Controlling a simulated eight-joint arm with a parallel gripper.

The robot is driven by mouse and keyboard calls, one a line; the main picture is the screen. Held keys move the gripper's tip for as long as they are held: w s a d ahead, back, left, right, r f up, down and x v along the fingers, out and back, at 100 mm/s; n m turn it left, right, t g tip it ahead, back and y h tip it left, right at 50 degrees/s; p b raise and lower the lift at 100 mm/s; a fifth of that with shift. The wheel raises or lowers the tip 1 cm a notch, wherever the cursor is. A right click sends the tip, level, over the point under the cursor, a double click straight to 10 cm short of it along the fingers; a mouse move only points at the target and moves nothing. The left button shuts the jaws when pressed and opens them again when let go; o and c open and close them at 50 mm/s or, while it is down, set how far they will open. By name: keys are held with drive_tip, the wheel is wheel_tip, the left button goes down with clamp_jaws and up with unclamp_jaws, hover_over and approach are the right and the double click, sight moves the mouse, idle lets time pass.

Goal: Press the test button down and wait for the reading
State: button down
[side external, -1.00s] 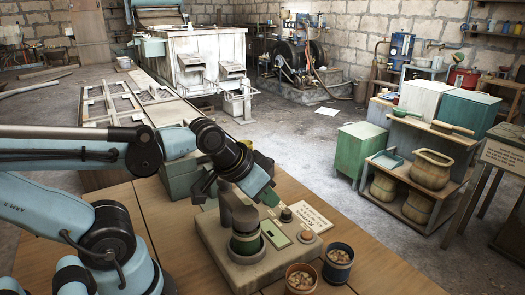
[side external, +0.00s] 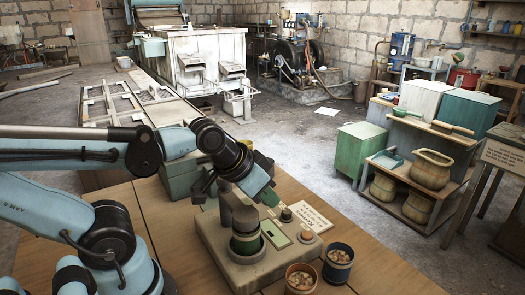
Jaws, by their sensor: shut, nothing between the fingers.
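A beige tester (side external: 222,256) stands on the wooden bench, with a dark green-banded cup (side external: 246,243) in its front part. Two small round fittings show on its top: a knob (side external: 286,214) at the back and a reddish-topped one (side external: 306,236) at the right. I cannot tell for sure which is the test button. A green panel (side external: 276,235) lies between them and the cup; any reading on it is too small to make out. My gripper (side external: 269,197) is shut and empty, pointing down by the back knob. I cannot tell whether it touches it.
Two cups of small pieces, one reddish-brown (side external: 301,280) and one dark blue (side external: 338,262), stand at the tester's right front. A green box (side external: 180,178) is behind my arm.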

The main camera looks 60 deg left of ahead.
idle(0.4)
wheel_tip(320, 180, up, 2)
drive_tip(key=n+g+h, duration=0.2)
drive_tip(key=n+h, duration=0.5)
drive_tip(key=n, duration=0.9)
hover_over(302, 233)
drive_tip(key=shift+d+r, duration=0.1)
drive_tip(key=shift+r, duration=0.1)
drive_tip(key=shift+f, duration=0.1)
drive_tip(key=shift+f, duration=4.3)
drive_tip(key=shift+f, duration=0.2)
drive_tip(key=shift+f, duration=0.2)
